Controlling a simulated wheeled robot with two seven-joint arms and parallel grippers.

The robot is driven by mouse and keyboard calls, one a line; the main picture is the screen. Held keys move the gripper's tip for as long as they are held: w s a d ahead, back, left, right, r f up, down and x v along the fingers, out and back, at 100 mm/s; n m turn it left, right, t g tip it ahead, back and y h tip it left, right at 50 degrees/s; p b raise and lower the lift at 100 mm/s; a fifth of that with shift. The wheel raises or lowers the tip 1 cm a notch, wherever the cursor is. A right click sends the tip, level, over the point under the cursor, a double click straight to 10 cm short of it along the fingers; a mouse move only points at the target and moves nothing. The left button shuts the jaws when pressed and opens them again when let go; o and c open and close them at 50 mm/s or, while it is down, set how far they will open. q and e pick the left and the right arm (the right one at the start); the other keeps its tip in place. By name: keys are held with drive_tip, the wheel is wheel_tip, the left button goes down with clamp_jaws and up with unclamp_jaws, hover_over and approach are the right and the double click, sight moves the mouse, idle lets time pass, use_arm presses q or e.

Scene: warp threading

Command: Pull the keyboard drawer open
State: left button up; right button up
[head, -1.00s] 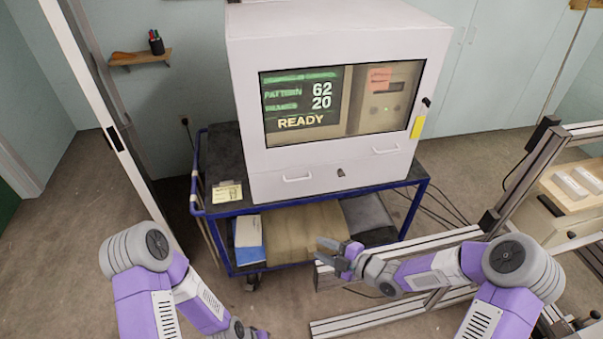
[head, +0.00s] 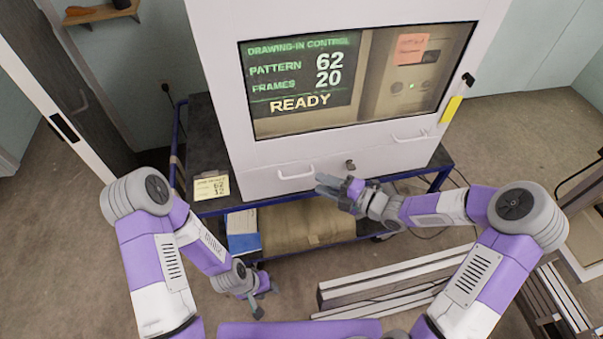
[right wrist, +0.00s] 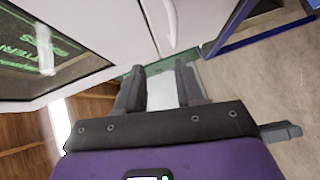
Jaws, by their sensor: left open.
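The white control cabinet (head: 262,183) has a low front band with a left handle (head: 296,173), a keyed lock (head: 350,164) and a right handle (head: 410,137). No drawer stands out from it. I cannot tell for sure which handle is the keyboard drawer's. My right gripper (head: 324,184) is open, just right of and slightly below the left handle in the head view, apart from it. In the right wrist view, the right gripper's fingers (right wrist: 159,85) are spread, with no handle between them; a white handle (right wrist: 172,22) shows above. My left gripper (head: 264,296) is open and empty, low in front of the cart.
The cabinet stands on a blue-framed cart (head: 445,178) with a yellow note (head: 211,187) on its top. A blue-and-white binder (head: 243,230) and a brown box (head: 300,226) lie on the lower shelf. Metal rails (head: 400,282) lie at the lower right.

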use_arm(q)
drive_tip(key=f+b, duration=0.1)
drive_tip(key=f, duration=0.1)
drive_tip(key=w+f+b, duration=0.1)
drive_tip(key=f+b, duration=0.1)
drive_tip(key=shift+w, duration=0.1)
use_arm(e)
drive_tip(key=w+a+f, duration=0.4)
drive_tip(key=w+a, duration=0.1)
drive_tip(key=a, duration=0.1)
drive_tip(key=shift+w+a, duration=0.15)
drive_tip(key=shift+r, duration=0.1)
clamp_jaws()
